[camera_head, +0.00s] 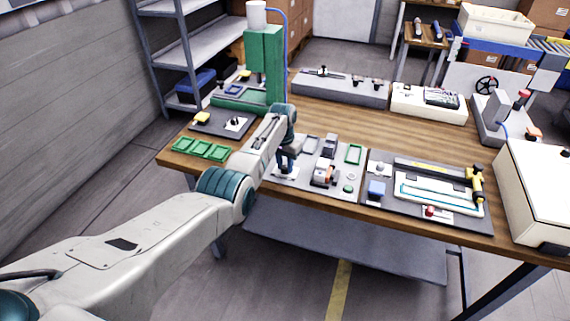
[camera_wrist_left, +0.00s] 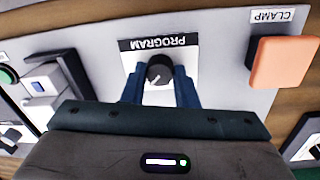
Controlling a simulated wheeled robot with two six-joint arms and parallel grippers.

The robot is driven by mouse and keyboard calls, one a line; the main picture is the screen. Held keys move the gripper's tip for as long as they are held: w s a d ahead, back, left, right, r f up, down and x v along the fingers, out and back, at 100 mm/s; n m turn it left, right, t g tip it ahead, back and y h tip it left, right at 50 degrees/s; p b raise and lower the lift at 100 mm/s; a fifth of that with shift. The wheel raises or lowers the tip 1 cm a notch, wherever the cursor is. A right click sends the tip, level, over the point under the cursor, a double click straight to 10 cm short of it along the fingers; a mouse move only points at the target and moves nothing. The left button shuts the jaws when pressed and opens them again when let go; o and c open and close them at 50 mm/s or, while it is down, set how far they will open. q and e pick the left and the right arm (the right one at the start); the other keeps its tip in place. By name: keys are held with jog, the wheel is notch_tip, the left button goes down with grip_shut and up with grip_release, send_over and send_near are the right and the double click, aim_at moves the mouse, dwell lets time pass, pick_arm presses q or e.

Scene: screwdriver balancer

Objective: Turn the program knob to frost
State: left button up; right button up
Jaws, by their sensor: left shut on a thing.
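The program knob (camera_wrist_left: 160,72) is a round black knob with a white pointer line, on a white plate under a black PROGRAM label (camera_wrist_left: 160,43), which appears upside down in the left wrist view. My left gripper (camera_wrist_left: 160,86) has one blue finger on each side of the knob and is shut on it. In the head view the left gripper (camera_head: 287,162) reaches down to the left part of a grey panel (camera_head: 335,187), and hides most of the knob. No frost marking can be read. My right gripper is not in view.
An orange clamp block (camera_wrist_left: 283,62) stands beside the knob under a CLAMP label. Green trays (camera_head: 200,148) lie left of the panel. A dark fixture board (camera_head: 470,222) with a yellow tool (camera_head: 476,182) is to the right. Bare wooden tabletop (camera_head: 330,117) lies behind.

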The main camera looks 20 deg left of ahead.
aim_at(284, 166)
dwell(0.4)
pick_arm(q)
jog(key=o, duration=1)
jog(key=r, duration=0.3)
jog(key=r+b, duration=0.1)
jog(key=r, duration=0.7)
jog(key=shift+w+a, duration=0.1)
jog(key=shift+a, duration=0.15)
